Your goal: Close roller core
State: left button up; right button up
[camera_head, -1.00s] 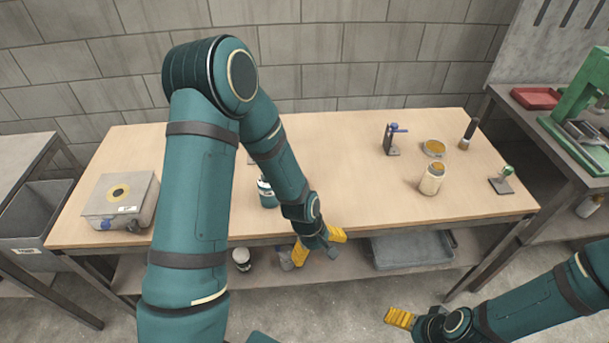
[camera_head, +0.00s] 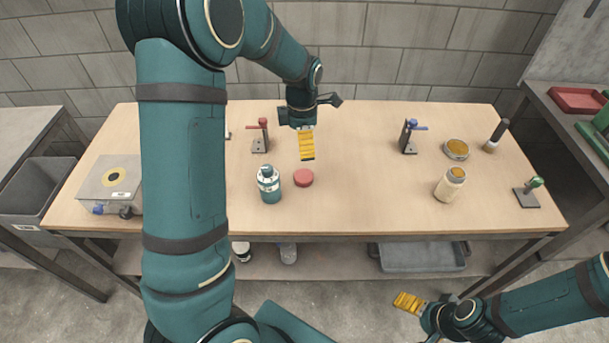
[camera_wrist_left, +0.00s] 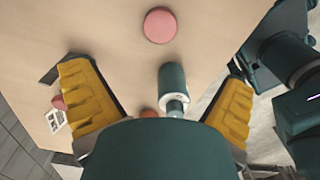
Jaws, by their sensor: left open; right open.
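Nothing in view is clearly labelled as the roller core. A teal bottle (camera_head: 269,185) with a pale collar stands near the table's front edge, and a flat red disc (camera_head: 303,177) lies right of it. In the left wrist view, the bottle (camera_wrist_left: 173,85) and the disc (camera_wrist_left: 160,25) lie between and beyond my fingers. My left gripper (camera_head: 307,150) is open and empty, behind the disc and above the table. A red-handled clamp (camera_head: 261,137) stands to its left. My right gripper (camera_head: 408,302) is open and empty, in front of the table at lower right.
A blue-handled clamp (camera_head: 408,137), a jar (camera_head: 450,184), a round yellow-topped dish (camera_head: 456,149) and a green-knobbed stand (camera_head: 528,193) occupy the table's right side. A grey box (camera_head: 108,186) sits at left. A grey tray (camera_head: 420,257) lies on the lower shelf.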

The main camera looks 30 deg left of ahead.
pick_arm(q)
jog(key=b, duration=0.2)
send_over(304, 175)
notch_tip(304, 175, down, 9)
jog(key=shift+s+a+r, duration=0.1)
jog(key=shift+r, duration=0.05)
notch_tip(304, 175, down, 5)
jog(key=shift+f+b, duration=0.15)
jog(key=shift+b, duration=0.45)
jog(key=c, duration=0.9)
